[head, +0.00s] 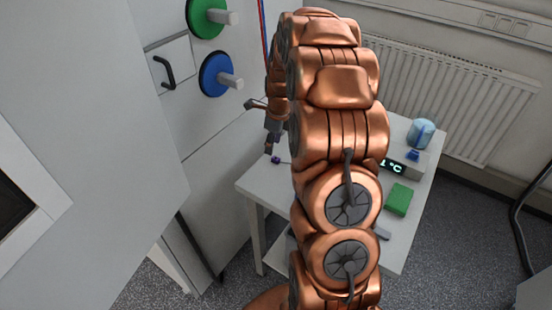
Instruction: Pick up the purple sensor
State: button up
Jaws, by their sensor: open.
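A small purple sensor (276,159) lies on the white table (258,180), near its left edge. It appears to have a thin lead running off to its right, partly hidden behind my copper-coloured arm. My gripper (269,145) is open and points down, just above and slightly left of the sensor in the picture. The fingers are small and partly merge with the arm, so I cannot tell whether they touch the sensor. Nothing visible is held between them.
My arm hides the table's middle. A display box (420,157) with a light-blue cylinder (421,131) and a small blue item (413,155) is at the back right; a green block (398,199) is nearer. A cabinet with green (205,17) and blue knobs (214,74) stands left.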

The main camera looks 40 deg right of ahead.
aim_at(276, 158)
jog(key=d+f+m, duration=0.1)
jog(key=w+d+m, duration=0.1)
jog(key=d, duration=0.1)
jog(key=shift+f, duration=0.35)
jog(key=shift+w+d+f, duration=0.1)
jog(key=shift+f, duration=0.1)
jog(key=shift+w+f+p, duration=0.15)
jog(key=shift+f+p, duration=0.5)
jog(key=shift+f, duration=0.6)
jog(key=shift+w+f+p, duration=0.2)
jog(key=shift+f+p, duration=0.4)
jog(key=shift+f, duration=0.6)
jog(key=shift+w+f+p, duration=0.15)
jog(key=shift+f+p, duration=0.5)
jog(key=shift+f, duration=0.6)
jog(key=shift+c, duration=0.4)
grip_shut()
